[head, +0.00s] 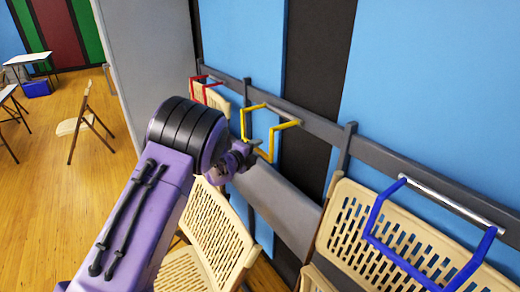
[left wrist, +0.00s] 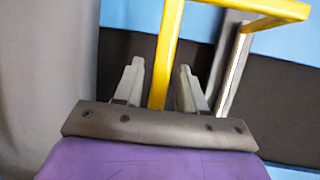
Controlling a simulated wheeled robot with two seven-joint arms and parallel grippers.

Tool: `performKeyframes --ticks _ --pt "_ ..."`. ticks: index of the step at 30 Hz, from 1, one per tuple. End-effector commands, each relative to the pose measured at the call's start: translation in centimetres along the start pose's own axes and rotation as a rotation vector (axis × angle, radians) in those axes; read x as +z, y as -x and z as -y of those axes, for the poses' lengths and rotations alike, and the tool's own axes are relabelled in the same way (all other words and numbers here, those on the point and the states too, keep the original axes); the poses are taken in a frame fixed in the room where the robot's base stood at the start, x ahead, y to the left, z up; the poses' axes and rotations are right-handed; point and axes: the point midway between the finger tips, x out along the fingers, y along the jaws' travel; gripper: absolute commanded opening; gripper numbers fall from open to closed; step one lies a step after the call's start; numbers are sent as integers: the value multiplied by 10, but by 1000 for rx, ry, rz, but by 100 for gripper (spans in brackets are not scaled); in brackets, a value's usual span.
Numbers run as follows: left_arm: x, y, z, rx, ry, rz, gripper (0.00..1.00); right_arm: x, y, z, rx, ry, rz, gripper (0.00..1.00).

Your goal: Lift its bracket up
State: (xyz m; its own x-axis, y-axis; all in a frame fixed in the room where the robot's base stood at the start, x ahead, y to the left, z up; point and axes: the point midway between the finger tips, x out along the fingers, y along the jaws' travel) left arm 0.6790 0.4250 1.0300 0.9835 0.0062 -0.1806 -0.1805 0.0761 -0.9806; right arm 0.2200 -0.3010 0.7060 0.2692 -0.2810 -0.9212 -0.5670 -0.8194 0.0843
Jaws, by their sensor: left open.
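A yellow bracket (head: 272,128), a bent bar frame, hangs on the dark rail along the wall. My left gripper (head: 252,150) is at its lower part in the head view. In the left wrist view the two grey fingers (left wrist: 160,68) are open, with one bar of the yellow bracket (left wrist: 168,45) between them. The fingers do not close on the bar. A red bracket (head: 204,85) is farther along the rail, and a blue bracket (head: 377,222) is nearer at the right. My right gripper is not in view.
The dark rail (head: 400,170) runs along the blue and black wall. Beige perforated folding chairs stand close below it, one (head: 222,225) beneath the yellow bracket and one (head: 350,215) behind the blue bracket. Open wooden floor (head: 60,200) lies at the left.

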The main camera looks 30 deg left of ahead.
Motion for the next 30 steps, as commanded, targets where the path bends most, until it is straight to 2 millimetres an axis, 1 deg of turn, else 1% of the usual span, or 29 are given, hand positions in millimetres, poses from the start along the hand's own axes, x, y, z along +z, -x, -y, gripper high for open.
performKeyframes --ticks 1,3,6,13,14,15,17,18,20,21,26,30 --pt "0 -8 -2 0 0 -1 40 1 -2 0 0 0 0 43" --pt "0 -17 -1 -1 0 0 40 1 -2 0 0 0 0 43" --pt "0 -23 -1 0 2 1 40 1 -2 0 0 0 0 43" --pt "0 -25 0 1 3 1 40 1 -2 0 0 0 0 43" --pt "0 -25 0 1 2 1 37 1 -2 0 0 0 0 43" --pt "0 -25 0 1 2 1 24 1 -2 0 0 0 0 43" --pt "0 -25 0 1 2 1 4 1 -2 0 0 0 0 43" --pt "0 -25 0 1 2 1 0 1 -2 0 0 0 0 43" --pt "0 -24 -1 1 2 1 0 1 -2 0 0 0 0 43" --pt "-4 -24 0 1 2 0 0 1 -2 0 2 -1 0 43" --pt "-1 -23 1 10 -2 0 0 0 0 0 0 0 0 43" --pt "1 -19 5 43 -17 -1 0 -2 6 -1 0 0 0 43"
